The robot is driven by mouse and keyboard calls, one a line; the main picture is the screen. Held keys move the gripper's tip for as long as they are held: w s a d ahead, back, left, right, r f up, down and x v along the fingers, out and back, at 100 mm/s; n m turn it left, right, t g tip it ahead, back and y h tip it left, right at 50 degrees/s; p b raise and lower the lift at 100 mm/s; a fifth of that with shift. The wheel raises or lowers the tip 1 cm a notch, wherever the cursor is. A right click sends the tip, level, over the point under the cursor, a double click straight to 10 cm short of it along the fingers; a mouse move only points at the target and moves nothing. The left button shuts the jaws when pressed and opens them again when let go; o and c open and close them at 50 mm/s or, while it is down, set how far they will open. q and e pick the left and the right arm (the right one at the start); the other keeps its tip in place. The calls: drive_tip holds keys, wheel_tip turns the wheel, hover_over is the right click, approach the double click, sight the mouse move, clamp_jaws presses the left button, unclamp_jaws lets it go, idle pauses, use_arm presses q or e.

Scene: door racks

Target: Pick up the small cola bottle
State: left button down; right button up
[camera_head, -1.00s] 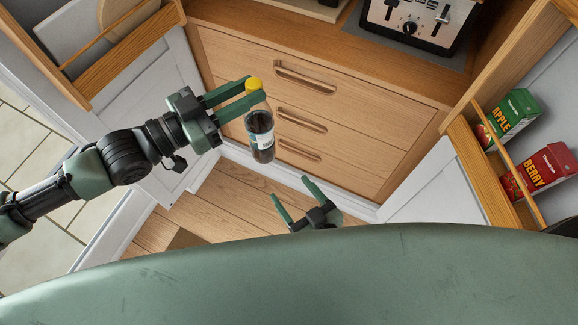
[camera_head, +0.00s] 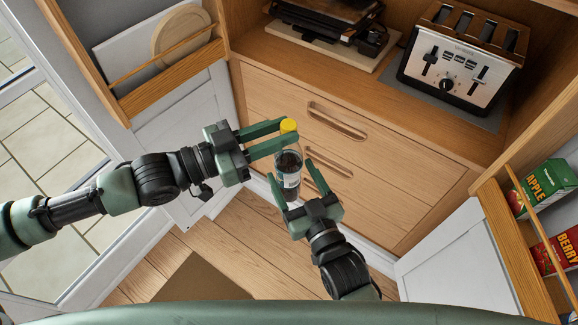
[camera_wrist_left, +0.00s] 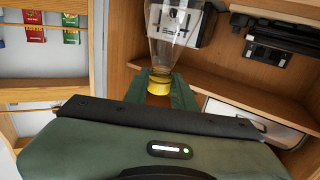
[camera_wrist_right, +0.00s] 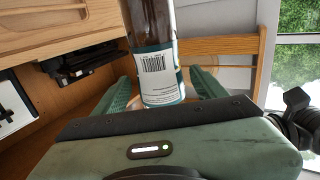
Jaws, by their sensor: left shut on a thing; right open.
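The small cola bottle (camera_head: 288,165) has a yellow cap, a dark lower part and a pale label. It hangs upright in the air in front of the drawers. My left gripper (camera_head: 283,138) is shut on its neck just under the cap; the cap (camera_wrist_left: 159,86) shows between the fingers in the left wrist view. My right gripper (camera_head: 294,178) is open, with its fingers on either side of the bottle's lower part. In the right wrist view, the bottle's label with a barcode (camera_wrist_right: 157,75) stands between the spread fingers; I cannot tell whether they touch it.
Wooden drawers (camera_head: 400,165) stand behind the bottle. A toaster (camera_head: 455,65) and a black appliance (camera_head: 325,22) are on the counter above. Open door racks flank both sides; the right one holds an apple carton (camera_head: 545,187) and a berry carton (camera_head: 560,250).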

use_arm(q)
drive_tip(key=shift+r, duration=0.1)
use_arm(e)
drive_tip(key=shift+x, duration=1.4)
drive_tip(key=shift+c, duration=0.3)
clamp_jaws()
use_arm(q)
drive_tip(key=c, duration=1.1)
unclamp_jaws()
use_arm(e)
drive_tip(key=shift+r, duration=0.1)
